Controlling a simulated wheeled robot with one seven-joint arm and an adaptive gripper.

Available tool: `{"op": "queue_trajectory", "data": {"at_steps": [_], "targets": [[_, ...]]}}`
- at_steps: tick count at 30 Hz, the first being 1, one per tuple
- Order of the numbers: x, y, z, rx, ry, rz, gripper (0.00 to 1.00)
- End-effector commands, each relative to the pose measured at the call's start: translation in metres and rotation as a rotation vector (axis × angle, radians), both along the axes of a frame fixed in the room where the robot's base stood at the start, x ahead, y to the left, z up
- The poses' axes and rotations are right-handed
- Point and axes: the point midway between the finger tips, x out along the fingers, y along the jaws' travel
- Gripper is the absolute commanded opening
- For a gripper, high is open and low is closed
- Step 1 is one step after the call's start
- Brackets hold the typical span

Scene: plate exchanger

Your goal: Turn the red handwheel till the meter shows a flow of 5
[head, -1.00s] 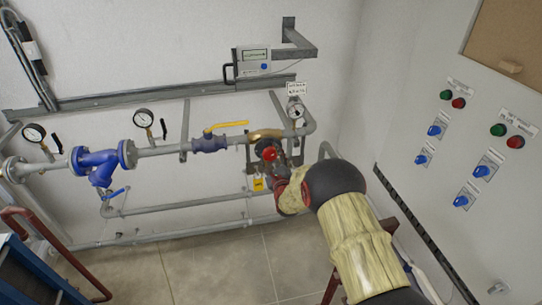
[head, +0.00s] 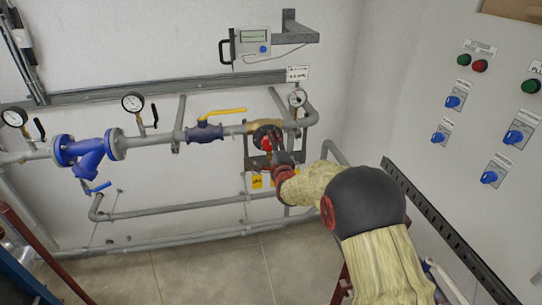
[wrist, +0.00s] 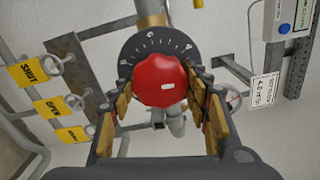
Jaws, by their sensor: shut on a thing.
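The red handwheel (head: 264,137) is on the pipe at the back wall in the head view. In the wrist view the red handwheel (wrist: 158,82) is a faceted knob with a white mark, in front of a dark dial with a printed scale. My gripper (head: 277,152) reaches it from the right. In the wrist view the padded fingers of my gripper (wrist: 161,92) are on both sides of the knob, shut on it. The meter (head: 252,40) is a pale box with a small display high on the wall; its reading is too small to make out.
A yellow-handled valve (head: 206,130) and blue strainer (head: 88,152) sit on the pipe to the left. Pressure gauges (head: 133,102) stand above it. A control panel with blue switches (head: 513,137) is at the right. Yellow tags (wrist: 52,107) hang left of the knob in the wrist view.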

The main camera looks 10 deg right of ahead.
Motion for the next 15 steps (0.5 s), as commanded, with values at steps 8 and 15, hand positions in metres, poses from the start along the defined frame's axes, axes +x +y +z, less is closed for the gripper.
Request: {"op": "queue_trajectory", "data": {"at_steps": [8, 15], "targets": [[-0.0003, 0.0003, -0.0062, -0.261, 0.0, 0.001, 0.22], [-0.0003, 0.0005, -0.0053, -0.489, 0.001, 0.001, 0.22]]}}
